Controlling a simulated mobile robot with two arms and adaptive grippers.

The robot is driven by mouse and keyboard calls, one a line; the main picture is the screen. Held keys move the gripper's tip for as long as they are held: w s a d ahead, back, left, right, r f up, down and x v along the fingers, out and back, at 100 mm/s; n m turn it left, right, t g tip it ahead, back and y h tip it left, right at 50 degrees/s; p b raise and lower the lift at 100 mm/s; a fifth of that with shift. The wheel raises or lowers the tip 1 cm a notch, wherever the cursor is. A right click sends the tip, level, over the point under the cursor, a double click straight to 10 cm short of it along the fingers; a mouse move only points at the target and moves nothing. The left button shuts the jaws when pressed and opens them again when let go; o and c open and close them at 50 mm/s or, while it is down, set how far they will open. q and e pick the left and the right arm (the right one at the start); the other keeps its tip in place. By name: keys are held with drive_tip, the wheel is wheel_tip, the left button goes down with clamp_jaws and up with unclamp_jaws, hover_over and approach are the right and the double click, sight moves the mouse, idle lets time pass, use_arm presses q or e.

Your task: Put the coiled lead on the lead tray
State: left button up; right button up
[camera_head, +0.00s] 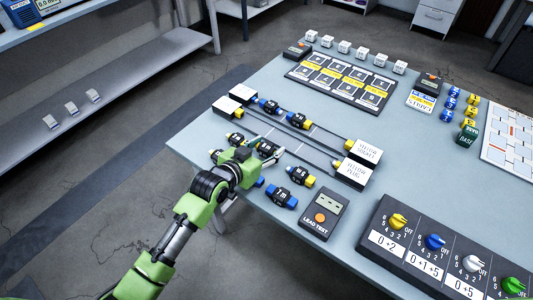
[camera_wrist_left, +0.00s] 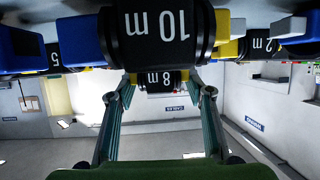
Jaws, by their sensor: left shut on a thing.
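My left gripper (camera_head: 266,154) is low over the near left part of the table and is shut on a black coiled lead. In the left wrist view this lead (camera_wrist_left: 165,35) reads "10 m" upside down at the fingertips, with blue at one side and yellow at the other. Another lead (camera_wrist_left: 160,80) marked "8 m" shows beyond it. In the head view the fingers and wrist partly hide the held lead, and I cannot tell if it is clear of the table. I cannot tell which surface is the lead tray. My right gripper is out of view.
Other leads lie close by, including one (camera_head: 300,176) and another (camera_head: 283,196). White blocks marked yellow socket (camera_head: 365,152) and yellow plug (camera_head: 353,176) stand to the right. A lead tester (camera_head: 324,214) and a knob panel (camera_head: 440,248) are at the near edge.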

sight(267, 154)
use_arm(q)
drive_tip(key=shift+f+p, duration=0.55)
drive_tip(key=shift+f, duration=0.8)
drive_tip(key=shift+f, duration=0.2)
drive_tip(key=o, duration=1.2)
drive_tip(key=shift+o, duration=0.2)
